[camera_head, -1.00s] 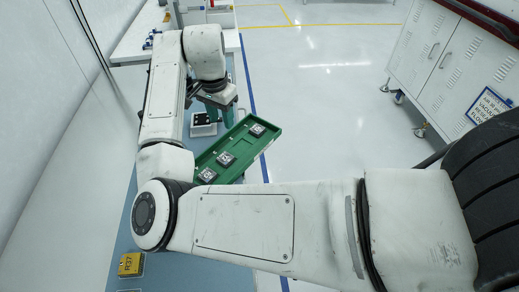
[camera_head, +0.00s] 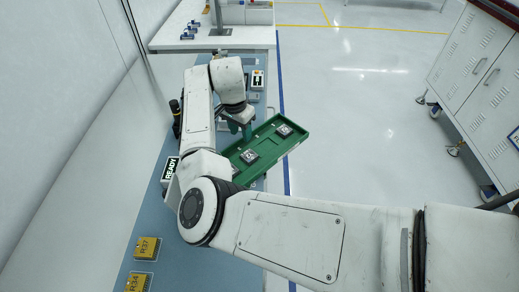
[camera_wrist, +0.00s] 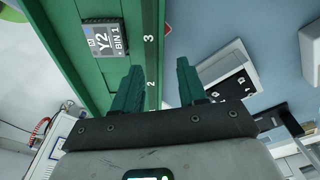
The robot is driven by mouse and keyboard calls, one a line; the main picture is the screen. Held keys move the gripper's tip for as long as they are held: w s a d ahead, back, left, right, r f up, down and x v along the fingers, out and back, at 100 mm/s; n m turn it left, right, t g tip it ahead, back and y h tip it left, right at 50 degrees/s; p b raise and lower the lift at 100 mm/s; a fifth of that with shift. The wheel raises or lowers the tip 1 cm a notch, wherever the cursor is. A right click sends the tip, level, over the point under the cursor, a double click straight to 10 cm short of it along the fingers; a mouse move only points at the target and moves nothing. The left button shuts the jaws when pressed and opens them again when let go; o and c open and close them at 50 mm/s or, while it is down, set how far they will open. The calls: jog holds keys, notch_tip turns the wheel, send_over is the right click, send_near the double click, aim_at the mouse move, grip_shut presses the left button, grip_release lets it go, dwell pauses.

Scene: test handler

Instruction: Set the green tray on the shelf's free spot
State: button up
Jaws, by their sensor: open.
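The green tray (camera_head: 268,143) lies slantwise below my forearm in the head view, its right end out past the blue bench's edge. Dark square chips with light frames sit in it; part of its near end is hidden by my arm. My gripper (camera_head: 243,129) is at the tray's left long side. In the wrist view my gripper (camera_wrist: 157,88) is open, one teal finger over the tray (camera_wrist: 98,75) and the other beyond its numbered rim. I cannot tell whether they touch it. A chip marked "Y2 BIN 1" shows there. I cannot identify the free spot.
White cabinets (camera_head: 475,85) stand at right; the floor (camera_head: 355,110) between is clear. A wall runs along the left.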

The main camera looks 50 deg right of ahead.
jog(key=shift+d+f, duration=0.15)
jog(key=shift+f, duration=1.1)
jog(key=shift+f, duration=0.15)
